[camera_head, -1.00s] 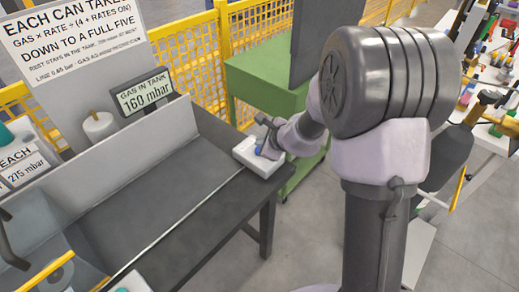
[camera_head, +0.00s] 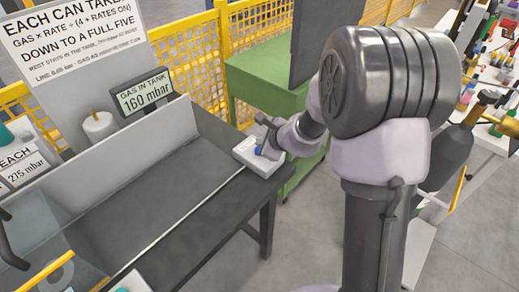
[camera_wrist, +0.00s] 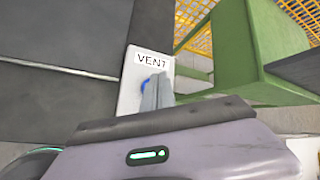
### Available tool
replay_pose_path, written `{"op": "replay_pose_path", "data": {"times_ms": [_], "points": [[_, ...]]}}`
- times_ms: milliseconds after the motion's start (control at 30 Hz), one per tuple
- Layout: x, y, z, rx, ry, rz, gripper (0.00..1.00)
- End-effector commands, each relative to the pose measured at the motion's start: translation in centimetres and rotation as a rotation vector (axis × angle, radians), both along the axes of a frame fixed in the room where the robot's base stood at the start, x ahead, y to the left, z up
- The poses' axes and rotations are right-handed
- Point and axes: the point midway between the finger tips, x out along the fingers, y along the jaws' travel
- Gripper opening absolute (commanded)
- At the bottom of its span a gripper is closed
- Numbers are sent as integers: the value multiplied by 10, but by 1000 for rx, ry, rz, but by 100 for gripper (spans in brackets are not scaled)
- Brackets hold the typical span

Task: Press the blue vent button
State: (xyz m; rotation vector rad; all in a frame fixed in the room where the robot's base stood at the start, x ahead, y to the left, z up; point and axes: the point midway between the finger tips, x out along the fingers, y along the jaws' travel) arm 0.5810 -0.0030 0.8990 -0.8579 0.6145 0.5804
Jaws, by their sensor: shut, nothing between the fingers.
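The blue vent button (camera_wrist: 146,86) is on a white box labelled VENT (camera_wrist: 133,68), in the wrist view. The box also shows in the head view (camera_head: 250,155), at the far right corner of the dark bench. My gripper (camera_wrist: 157,80) is shut and empty, its fingertips over the button and hiding most of it; only a blue edge shows at their left. In the head view my gripper (camera_head: 262,148) is low over the box. I cannot tell whether the fingertips touch the button or whether it is pushed in.
The dark bench (camera_head: 190,180) has a grey back panel. A display (camera_head: 144,95) behind it reads GAS IN TANK 160 mbar. A green cabinet (camera_head: 262,85) stands close beyond the box, with yellow mesh fencing (camera_head: 190,62) behind. A sign (camera_head: 75,35) hangs at the upper left.

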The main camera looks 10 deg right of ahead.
Motion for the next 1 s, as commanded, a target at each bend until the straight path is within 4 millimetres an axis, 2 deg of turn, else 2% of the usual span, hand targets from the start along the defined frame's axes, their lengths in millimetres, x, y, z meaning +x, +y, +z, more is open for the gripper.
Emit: {"op": "replay_pose_path", "data": {"times_ms": [267,1000], "points": [[0,0,-10,-1,0,1,0],[0,0,-13,-1,0,1,0]]}}
